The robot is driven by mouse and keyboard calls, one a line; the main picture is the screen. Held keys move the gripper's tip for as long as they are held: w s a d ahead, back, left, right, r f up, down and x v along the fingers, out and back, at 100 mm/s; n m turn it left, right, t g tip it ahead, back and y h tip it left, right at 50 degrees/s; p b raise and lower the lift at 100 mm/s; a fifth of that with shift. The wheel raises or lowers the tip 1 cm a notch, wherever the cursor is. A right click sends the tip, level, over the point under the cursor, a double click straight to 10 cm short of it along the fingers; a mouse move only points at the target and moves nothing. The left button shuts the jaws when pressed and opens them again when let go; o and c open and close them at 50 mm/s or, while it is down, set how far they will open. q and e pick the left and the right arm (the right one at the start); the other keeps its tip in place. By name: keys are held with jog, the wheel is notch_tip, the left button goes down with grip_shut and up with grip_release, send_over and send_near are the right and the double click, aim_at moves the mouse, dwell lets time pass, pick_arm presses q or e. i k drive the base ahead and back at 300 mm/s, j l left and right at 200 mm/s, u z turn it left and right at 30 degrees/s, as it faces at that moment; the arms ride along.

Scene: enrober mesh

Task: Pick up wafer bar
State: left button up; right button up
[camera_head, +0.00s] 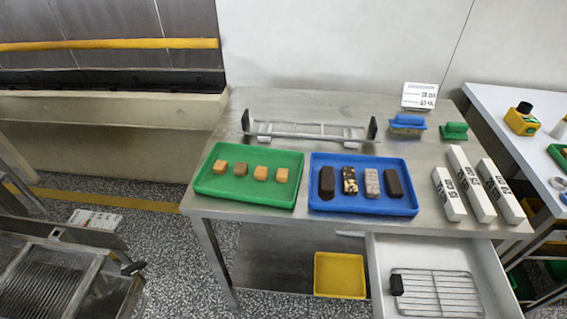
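Several bars lie in the blue tray (362,208) on the steel table. From left to right they are a dark brown bar (327,182), a black bar with pale specks (350,181), a greyish-pink speckled bar (372,182) and another dark brown bar (393,183). I cannot tell which of them is the wafer bar. The green tray (243,199) to the left holds a row of small tan blocks (240,169). Neither of my grippers is in view.
A wire rack (440,290) and a small dark block (396,284) lie in the open drawer (490,270). White labelled boxes (472,185) stand right of the blue tray. A metal frame (310,130) is behind the trays. A yellow bin (340,274) sits below.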

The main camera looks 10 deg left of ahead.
aim_at(395, 190)
jog(key=l+u, duration=0.15)
jog(key=l, duration=0.4)
jog(key=l+u, duration=0.1)
jog(key=l, duration=0.45)
jog(key=k+l+u, duration=0.15)
jog(key=l, duration=0.4)
jog(key=k+l+u, duration=0.15)
jog(key=l, duration=0.4)
jog(key=l+u, duration=0.1)
jog(key=l, duration=0.45)
